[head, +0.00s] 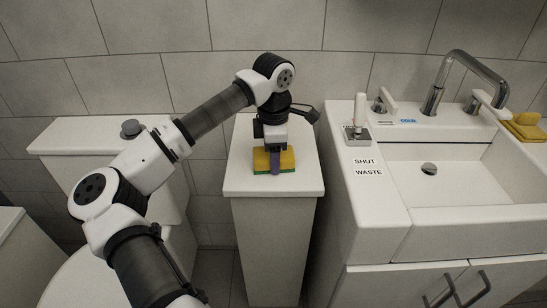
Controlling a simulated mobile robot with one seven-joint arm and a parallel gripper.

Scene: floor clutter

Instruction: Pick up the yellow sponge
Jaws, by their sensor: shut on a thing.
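A yellow sponge (287,160) with a green underside is on or just above the top of a narrow white cabinet in the middle of the head view. My gripper (275,163) points down at it from above and is shut on it, with one finger showing across the sponge's front face. The far finger is hidden behind the sponge. I cannot tell whether the sponge touches the cabinet top.
The narrow cabinet (248,186) has free room around the sponge. To the right is a white sink (440,205) with a metal faucet (436,88). A second yellow item (525,130) lies at the far right. A white toilet (70,140) stands left, and a tiled wall is behind.

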